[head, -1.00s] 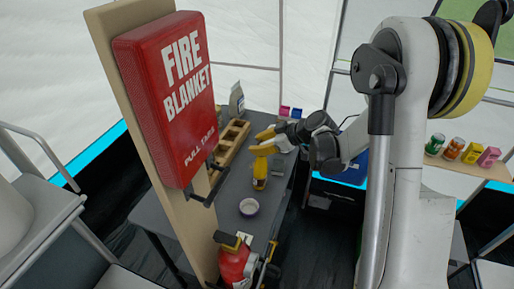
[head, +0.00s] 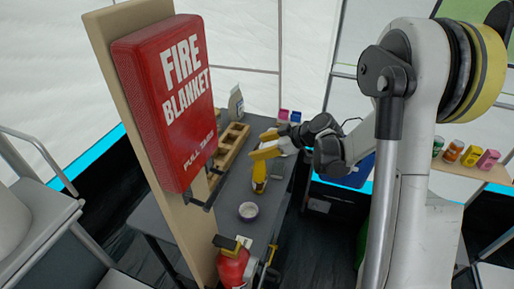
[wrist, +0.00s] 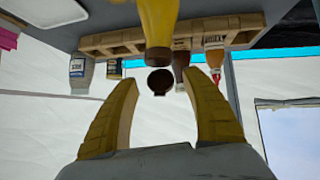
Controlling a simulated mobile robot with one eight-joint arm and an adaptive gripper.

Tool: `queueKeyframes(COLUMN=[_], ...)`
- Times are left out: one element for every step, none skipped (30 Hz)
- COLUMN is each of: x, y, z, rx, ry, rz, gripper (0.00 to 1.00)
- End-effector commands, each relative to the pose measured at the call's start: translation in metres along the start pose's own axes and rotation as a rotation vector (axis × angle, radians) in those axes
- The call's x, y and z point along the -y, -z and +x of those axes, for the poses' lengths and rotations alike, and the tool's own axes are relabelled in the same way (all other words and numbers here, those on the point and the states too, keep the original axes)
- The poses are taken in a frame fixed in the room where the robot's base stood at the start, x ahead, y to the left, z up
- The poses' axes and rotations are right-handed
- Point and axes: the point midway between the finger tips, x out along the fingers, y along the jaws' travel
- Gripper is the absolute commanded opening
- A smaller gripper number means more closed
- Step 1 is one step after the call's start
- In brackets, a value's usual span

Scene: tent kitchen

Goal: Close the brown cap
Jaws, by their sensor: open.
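A yellow bottle (wrist: 158,28) stands on the grey table and also shows in the head view (head: 259,181). In the wrist view the picture is upside down, and the brown cap (wrist: 160,80) sits beyond the bottle's mouth, flipped open with its round dark face toward me. Its hinge is hard to make out. My gripper (wrist: 161,82) is open, with one yellow finger on each side of the cap and apparently no contact. In the head view my gripper (head: 258,145) is just above the bottle's top and hides the cap.
A wooden rack (head: 230,148) stands behind the bottle, with several other bottles near it in the wrist view. A fire blanket box (head: 165,100) and a fire extinguisher (head: 232,268) are nearer me.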

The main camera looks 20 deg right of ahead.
Motion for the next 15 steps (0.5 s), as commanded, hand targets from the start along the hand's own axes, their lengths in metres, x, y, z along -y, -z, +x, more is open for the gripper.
queueKeyframes(x=[0.000,0.000,0.000,0.000,0.000,0.000,0.000,0.000,0.000,0.000,0.000,0.000,0.000,0.000,0.000], y=[0.000,0.000,-0.001,-0.001,-0.001,-0.001,-0.001,0.000,-0.001,0.000,0.000,0.000,0.000,0.000,0.000], z=[-0.010,-0.016,-0.026,-0.033,-0.040,-0.050,-0.056,-0.063,-0.071,-0.076,-0.082,-0.088,-0.092,-0.095,-0.099], rx=[0.001,0.001,0.001,0.001,0.001,0.001,0.001,0.000,0.000,0.000,0.000,0.000,0.000,0.000,0.000], ry=[-0.002,-0.003,-0.004,-0.003,-0.003,-0.004,-0.003,-0.003,-0.003,-0.003,-0.003,-0.002,-0.002,-0.002,-0.002], rz=[0.003,0.003,0.003,0.003,0.003,0.004,0.003,0.002,0.003,0.003,0.003,0.002,0.002,0.002,0.002], gripper=[0.56,0.56,0.56,0.56,0.56,0.56,0.56,0.56,0.56,0.56,0.56,0.56,0.56,0.56,0.56])
